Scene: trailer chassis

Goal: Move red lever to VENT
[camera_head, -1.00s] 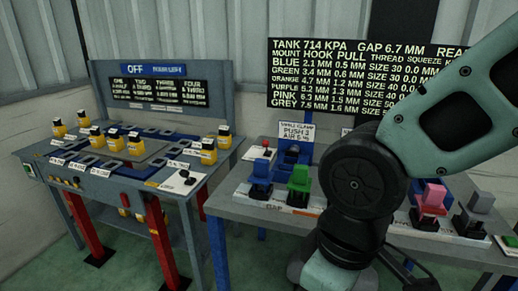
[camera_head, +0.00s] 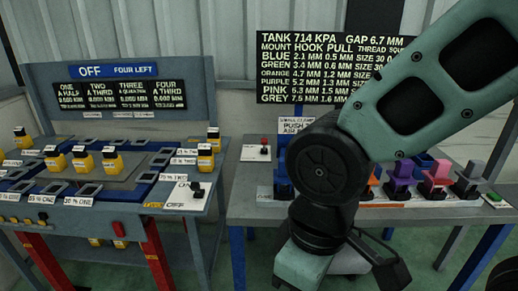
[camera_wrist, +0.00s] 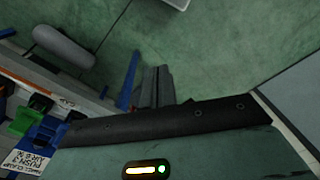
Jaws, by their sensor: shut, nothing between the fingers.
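A small red-topped lever (camera_head: 265,142) stands on a pale plate at the left end of the right-hand table in the head view. It is too small to tell its exact setting, and no VENT label is legible. My gripper (camera_wrist: 157,80) shows in the wrist view as narrow grey fingers, shut and empty, beyond the edge of my wrist housing. It points over the green floor, apart from the lever. The lever cannot be made out in the wrist view. In the head view my arm covers the middle of the right-hand table.
Coloured clamps, such as a pink one (camera_head: 437,174), stand along the right-hand table. A text board (camera_head: 300,70) hangs behind. A gap separates the tables.

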